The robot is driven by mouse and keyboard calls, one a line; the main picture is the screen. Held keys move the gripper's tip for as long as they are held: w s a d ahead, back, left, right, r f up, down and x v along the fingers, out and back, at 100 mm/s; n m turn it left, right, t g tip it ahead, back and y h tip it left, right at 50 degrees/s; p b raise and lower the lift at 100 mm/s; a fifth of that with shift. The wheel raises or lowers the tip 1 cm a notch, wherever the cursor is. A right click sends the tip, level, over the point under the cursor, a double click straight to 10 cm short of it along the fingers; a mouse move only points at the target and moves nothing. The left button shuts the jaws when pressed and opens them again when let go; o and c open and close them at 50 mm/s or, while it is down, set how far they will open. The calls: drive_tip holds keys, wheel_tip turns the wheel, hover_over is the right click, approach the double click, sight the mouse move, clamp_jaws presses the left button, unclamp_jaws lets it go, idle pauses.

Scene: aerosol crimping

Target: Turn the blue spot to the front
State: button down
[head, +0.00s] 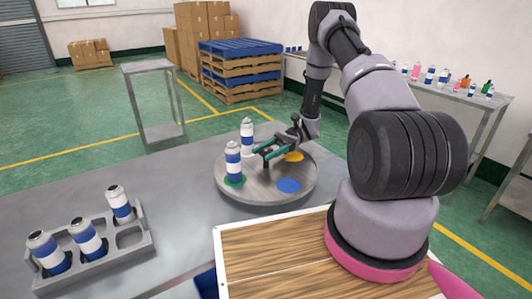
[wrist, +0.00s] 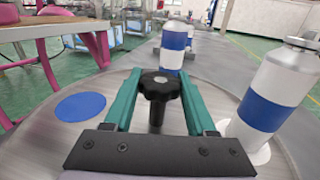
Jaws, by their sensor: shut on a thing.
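The round grey turntable (head: 262,191) stands on the table, with coloured spots near its rim. The blue spot (head: 288,186) is bare and lies on the near side, slightly right of the turntable's middle; it shows at left in the wrist view (wrist: 80,107). My gripper (head: 266,153) is over the turntable's middle. In the wrist view its green fingers (wrist: 160,85) are shut on the black knob (wrist: 160,84). A white-and-blue can (head: 233,162) stands on the green spot (head: 235,181) at left. Another can (head: 247,137) stands at the back.
A grey rack (head: 140,249) with three cans and an empty hole stands at the left front. A wooden board (head: 270,250) lies at the near edge. Both cans on the turntable stand close to my gripper.

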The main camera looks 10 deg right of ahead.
drive_tip(key=shift+m+t+y, duration=0.3)
drive_tip(key=shift+t, duration=0.1)
drive_tip(key=shift+c, duration=1.1)
unclamp_jaws()
drive_tip(key=shift+w+d, duration=0.1)
hover_over(288, 155)
drive_tip(key=shift+w, duration=0.1)
